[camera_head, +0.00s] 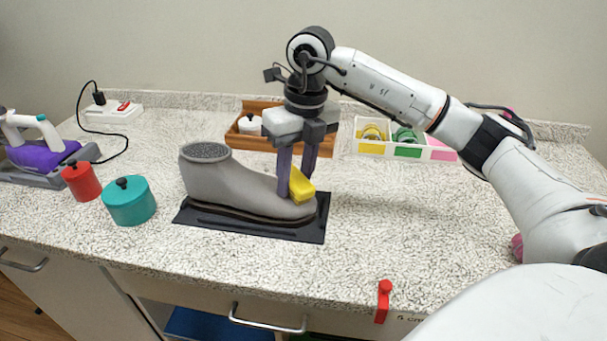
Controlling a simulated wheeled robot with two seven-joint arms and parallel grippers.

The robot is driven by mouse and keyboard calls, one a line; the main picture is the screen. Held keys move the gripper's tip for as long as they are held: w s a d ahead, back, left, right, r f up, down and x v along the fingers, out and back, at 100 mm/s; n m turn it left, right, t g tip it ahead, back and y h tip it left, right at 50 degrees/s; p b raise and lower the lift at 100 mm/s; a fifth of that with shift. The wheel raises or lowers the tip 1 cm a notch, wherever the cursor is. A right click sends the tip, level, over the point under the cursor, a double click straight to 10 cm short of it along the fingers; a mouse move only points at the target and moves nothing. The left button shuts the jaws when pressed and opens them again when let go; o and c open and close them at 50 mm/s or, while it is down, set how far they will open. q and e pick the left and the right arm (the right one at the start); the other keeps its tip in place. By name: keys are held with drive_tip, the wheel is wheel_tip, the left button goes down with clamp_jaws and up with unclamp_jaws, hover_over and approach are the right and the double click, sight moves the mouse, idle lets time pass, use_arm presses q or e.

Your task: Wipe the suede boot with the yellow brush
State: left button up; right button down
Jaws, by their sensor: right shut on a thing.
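The grey suede boot (225,183) lies on a dark mat (193,220) on the counter, its shaft at the left and its toe at the right. My right gripper (293,185) points down over the toe end of the boot. It is shut on the yellow brush (302,187), which is at the top of the toe and looks to be touching it. The gripper's fingers hide part of the brush and of the boot's upper. My left gripper is out of view.
A teal pot (130,201) and a red pot (81,182) stand left of the boot. Behind are a wooden tray (235,140) and a white divided tray (370,151). A purple iron-like thing (42,152) is at far left.

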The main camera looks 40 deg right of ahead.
sight(275, 189)
drive_tip(key=shift+w+a, duration=0.15)
drive_tip(key=shift+a, duration=0.05)
drive_tip(key=shift+w+a+r+p, duration=0.3)
drive_tip(key=shift+w+a+p, duration=0.35)
drive_tip(key=shift+w+a, duration=0.35)
drive_tip(key=shift+a, duration=0.05)
drive_tip(key=shift+f, duration=0.1)
drive_tip(key=shift+w+r+p, duration=0.1)
drive_tip(key=shift+r+p, duration=0.6)
drive_tip(key=shift+p, duration=0.1)
drive_tip(key=r+p, duration=0.1)
drive_tip(key=r, duration=0.1)
drive_tip(key=shift+d+r+p, duration=0.2)
drive_tip(key=shift+r+p, duration=0.15)
drive_tip(key=shift+s+d+r, duration=0.1)
drive_tip(key=shift+s+r, duration=0.05)
drive_tip(key=shift+r, duration=0.35)
drive_tip(key=shift+s+d+r, duration=0.1)
drive_tip(key=shift+r, duration=0.4)
